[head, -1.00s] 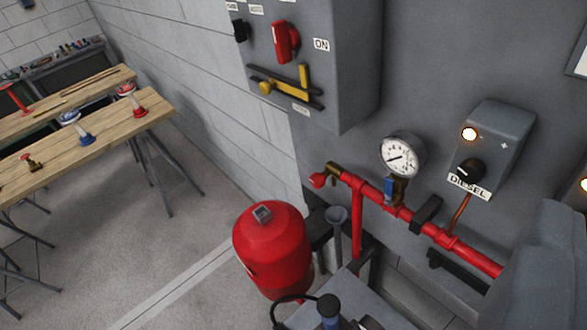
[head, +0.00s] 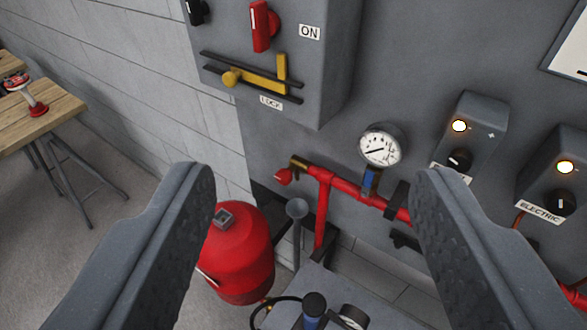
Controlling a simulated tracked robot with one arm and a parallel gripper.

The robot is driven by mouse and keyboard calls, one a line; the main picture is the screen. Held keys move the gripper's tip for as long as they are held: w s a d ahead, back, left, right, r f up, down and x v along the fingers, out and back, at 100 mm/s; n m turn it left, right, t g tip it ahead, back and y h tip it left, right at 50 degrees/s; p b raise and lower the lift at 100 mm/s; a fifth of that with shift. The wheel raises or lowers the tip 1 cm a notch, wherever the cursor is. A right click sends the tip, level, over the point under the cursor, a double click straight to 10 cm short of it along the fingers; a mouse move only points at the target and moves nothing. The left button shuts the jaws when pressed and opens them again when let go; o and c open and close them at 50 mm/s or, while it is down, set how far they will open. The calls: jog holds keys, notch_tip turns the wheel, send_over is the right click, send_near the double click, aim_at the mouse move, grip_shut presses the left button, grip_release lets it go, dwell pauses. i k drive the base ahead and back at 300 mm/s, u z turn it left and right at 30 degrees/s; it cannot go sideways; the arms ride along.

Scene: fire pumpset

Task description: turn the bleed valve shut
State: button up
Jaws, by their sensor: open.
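The bleed valve appears to be the small brass fitting (head: 299,162) with a red knob (head: 283,176) at the left end of a red pipe (head: 345,186). A grey funnel (head: 297,208) stands below it. A second small valve with a blue handle (head: 370,181) sits on the pipe under a round white gauge (head: 380,147). My gripper (head: 315,172) is open and empty. Its two dark fingers frame the brass fitting, the gauge and the pipe in the picture. The fingers look nearer to me than the pipe and touch nothing that I can see.
A red tank (head: 238,256) stands below left, partly behind the left finger. A grey cabinet (head: 330,65) with a red switch and yellow lever hangs above. The diesel box (head: 479,118) and electric box (head: 558,165) are at right. A wooden bench (head: 45,115) is far left.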

aim_at(284, 177)
jog(key=k, duration=1.3)
jog(key=u, duration=0.45)
jog(key=i, duration=0.75)
jog(key=u, duration=0.5)
jog(key=i, duration=1.25)
jog(key=z, duration=0.35)
